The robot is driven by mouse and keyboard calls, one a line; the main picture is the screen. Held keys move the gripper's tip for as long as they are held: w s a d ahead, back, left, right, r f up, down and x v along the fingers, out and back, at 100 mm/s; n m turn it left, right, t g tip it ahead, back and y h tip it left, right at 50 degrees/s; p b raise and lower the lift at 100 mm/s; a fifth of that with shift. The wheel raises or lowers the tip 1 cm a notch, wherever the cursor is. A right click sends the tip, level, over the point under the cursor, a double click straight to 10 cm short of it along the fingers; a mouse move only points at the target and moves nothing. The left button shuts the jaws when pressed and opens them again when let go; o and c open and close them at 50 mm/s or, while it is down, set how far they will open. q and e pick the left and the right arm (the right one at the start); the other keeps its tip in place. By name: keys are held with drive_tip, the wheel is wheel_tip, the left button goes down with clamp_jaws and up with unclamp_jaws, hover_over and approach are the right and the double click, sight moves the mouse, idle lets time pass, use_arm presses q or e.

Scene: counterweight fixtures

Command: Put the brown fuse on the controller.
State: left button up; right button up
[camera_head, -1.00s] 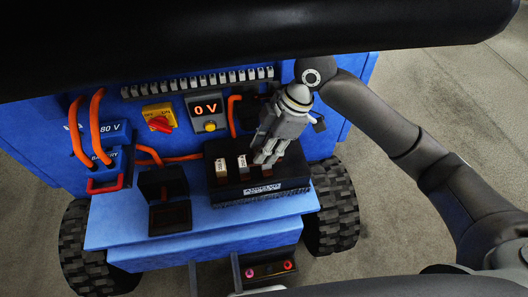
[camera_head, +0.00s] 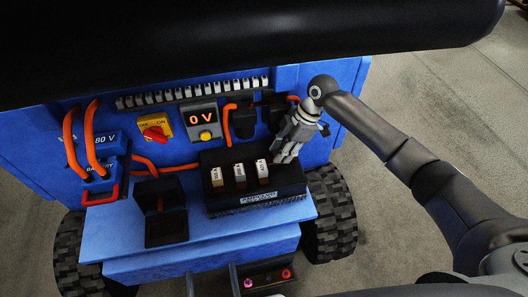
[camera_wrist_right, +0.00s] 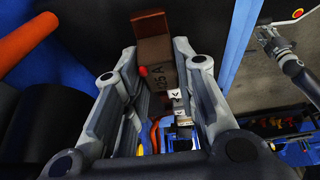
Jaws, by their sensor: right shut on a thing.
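The controller (camera_head: 225,200) is a black block with a white label on the blue ledge. Three small fuses (camera_head: 239,175) with white tops stand on it, the left one tan and the right one reddish. My right gripper (camera_head: 283,156) is beside the controller's right back end. In the right wrist view a brown fuse (camera_wrist_right: 152,42) with dark lettering lies between the fingers of my right gripper (camera_wrist_right: 153,75), which is shut on it. The head view hides this fuse. A grey gripper, seemingly my left one (camera_wrist_right: 272,42), shows small in the wrist view, its jaw state unclear.
Left of the controller stands an open black box (camera_head: 167,215).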

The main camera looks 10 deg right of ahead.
drive_tip(key=shift+f, duration=0.3)
drive_tip(key=shift+f, duration=0.1)
drive_tip(key=shift+f, duration=0.5)
drive_tip(key=o, duration=0.6)
drive_tip(key=shift+r, duration=0.55)
drive_tip(key=v, duration=1.2)
drive_tip(key=shift+s+d+r, duration=0.1)
drive_tip(key=shift+r, duration=0.05)
